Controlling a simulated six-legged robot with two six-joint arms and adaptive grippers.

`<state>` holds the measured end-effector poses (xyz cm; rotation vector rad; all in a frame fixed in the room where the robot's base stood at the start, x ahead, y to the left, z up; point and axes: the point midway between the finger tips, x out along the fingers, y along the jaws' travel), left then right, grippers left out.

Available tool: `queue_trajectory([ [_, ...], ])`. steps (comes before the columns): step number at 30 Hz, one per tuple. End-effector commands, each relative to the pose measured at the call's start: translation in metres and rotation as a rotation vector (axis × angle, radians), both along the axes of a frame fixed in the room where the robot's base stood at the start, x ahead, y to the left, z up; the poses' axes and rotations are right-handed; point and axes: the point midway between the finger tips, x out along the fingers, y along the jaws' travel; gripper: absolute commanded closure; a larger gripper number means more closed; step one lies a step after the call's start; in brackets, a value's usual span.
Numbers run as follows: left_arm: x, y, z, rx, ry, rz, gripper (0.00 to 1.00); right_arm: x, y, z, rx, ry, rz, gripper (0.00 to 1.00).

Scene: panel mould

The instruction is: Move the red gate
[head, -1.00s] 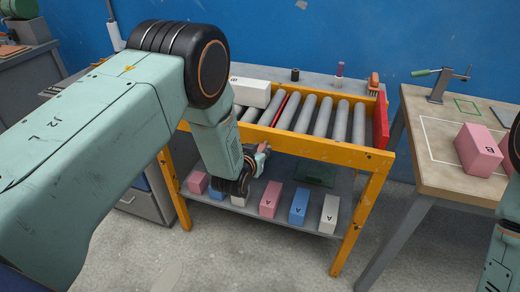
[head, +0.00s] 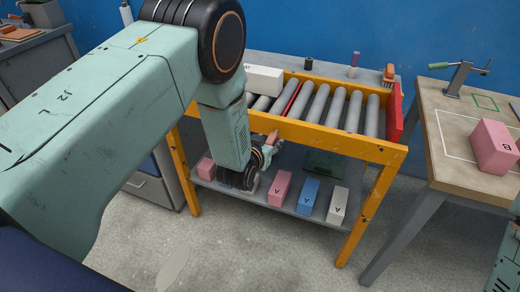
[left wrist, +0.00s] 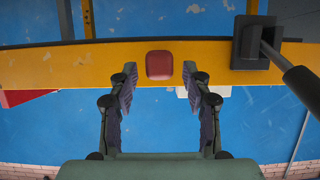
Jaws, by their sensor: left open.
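A narrow red strip (head: 292,98), seemingly the red gate, lies between the rollers of the yellow-framed conveyor (head: 345,143) in the head view. In the left wrist view, a rounded red block (left wrist: 159,65) shows against the yellow rail (left wrist: 80,66); it looks like the gate's knob. My left gripper (left wrist: 159,80) is open, its two fingers on either side below the block, with clear gaps. In the head view my left gripper (head: 270,147) is at the front rail, partly hidden by its own wrist. My right gripper is out of view.
A white box (head: 264,79) sits on the rollers left of the strip. A red panel (head: 395,113) closes the right end. Pink (head: 279,187), blue (head: 308,195) and white (head: 337,205) boxes stand on the lower shelf. A wooden table (head: 445,140) stands at right.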

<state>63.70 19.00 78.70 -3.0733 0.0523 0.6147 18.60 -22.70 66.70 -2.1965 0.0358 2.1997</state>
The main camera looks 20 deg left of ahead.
Motion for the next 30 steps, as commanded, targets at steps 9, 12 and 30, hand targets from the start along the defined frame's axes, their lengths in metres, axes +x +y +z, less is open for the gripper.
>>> queue_trajectory([
  [9, -0.048, 0.001, 0.02, 0.001, 0.002, -0.001, 0.51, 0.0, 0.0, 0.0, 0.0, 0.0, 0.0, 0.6],
  [12, -0.062, 0.002, 0.026, 0.001, 0.002, 0.0, 0.51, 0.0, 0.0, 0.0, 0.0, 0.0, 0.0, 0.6],
  [30, -0.089, 0.003, 0.037, 0.0, 0.0, -0.001, 0.51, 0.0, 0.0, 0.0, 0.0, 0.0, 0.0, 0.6],
])
